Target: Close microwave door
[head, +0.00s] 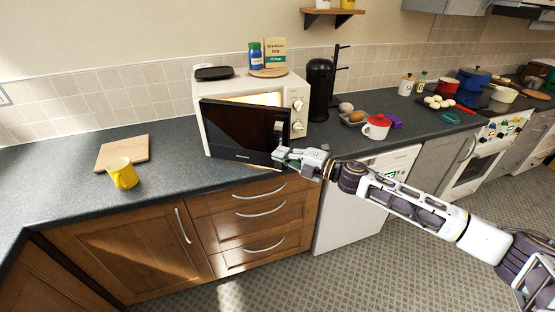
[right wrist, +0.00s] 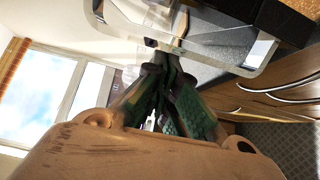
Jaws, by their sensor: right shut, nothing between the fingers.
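The cream microwave (head: 296,88) stands on the dark counter. Its black door (head: 243,128) is partly open, hinged at the left, with its free right edge swung out toward me. A strip of the lit interior shows above the door's top edge. My right gripper (head: 279,157) is shut and empty at the door's lower right corner. I cannot tell whether it touches the door. In the right wrist view the closed green-padded fingers (right wrist: 172,88) point away from the camera. My left gripper is out of view.
A yellow mug (head: 122,173) and a wooden board (head: 122,152) are on the counter to the left. A jar (head: 255,57) and a box (head: 275,53) sit on the microwave.

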